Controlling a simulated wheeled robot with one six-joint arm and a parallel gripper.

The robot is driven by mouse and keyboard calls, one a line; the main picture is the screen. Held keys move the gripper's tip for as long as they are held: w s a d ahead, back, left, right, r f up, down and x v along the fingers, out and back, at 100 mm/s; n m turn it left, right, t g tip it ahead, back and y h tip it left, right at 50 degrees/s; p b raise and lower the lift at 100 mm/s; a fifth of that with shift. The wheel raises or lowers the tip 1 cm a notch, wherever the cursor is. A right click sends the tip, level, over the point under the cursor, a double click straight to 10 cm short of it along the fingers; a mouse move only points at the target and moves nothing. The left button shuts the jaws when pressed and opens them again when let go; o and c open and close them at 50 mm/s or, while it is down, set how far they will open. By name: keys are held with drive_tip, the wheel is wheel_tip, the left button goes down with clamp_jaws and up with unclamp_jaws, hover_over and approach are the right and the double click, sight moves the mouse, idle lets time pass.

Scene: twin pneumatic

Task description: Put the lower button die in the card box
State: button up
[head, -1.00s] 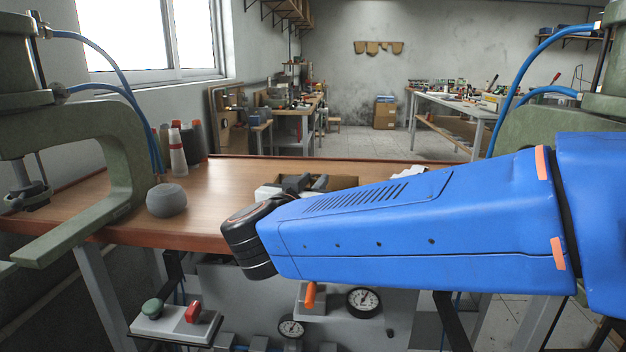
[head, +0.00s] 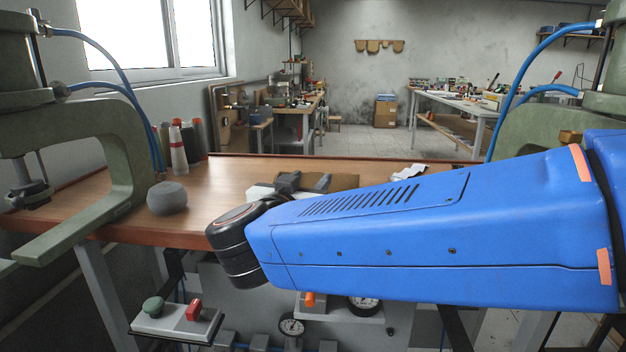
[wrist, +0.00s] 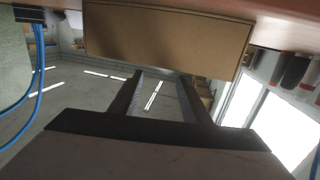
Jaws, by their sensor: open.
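The card box (head: 345,181) is a brown carton on the wooden table. In the head view it shows only partly, behind my gripper and above my blue arm. In the wrist view its plain brown side (wrist: 165,35) fills the top middle, beyond the fingertips. My gripper (head: 305,183) is in front of the box, with its two dark fingers apart. The wrist view shows the fingers (wrist: 160,78) open with nothing between them. I cannot make out the lower button die. A small brass-coloured piece (head: 570,137) shows at the right press; I cannot tell what it is.
A green press (head: 120,150) stands at the left, and another (head: 535,125) at the right behind my arm. A grey rounded speaker (head: 167,198) and thread cones (head: 179,150) are on the table's left. White papers (head: 408,172) lie right of the box. The table's middle left is clear.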

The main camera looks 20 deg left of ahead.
drive_tip(key=s, duration=0.8)
drive_tip(key=shift+s+d+r, duration=0.2)
drive_tip(key=shift+s+r, duration=0.05)
drive_tip(key=shift+s, duration=0.1)
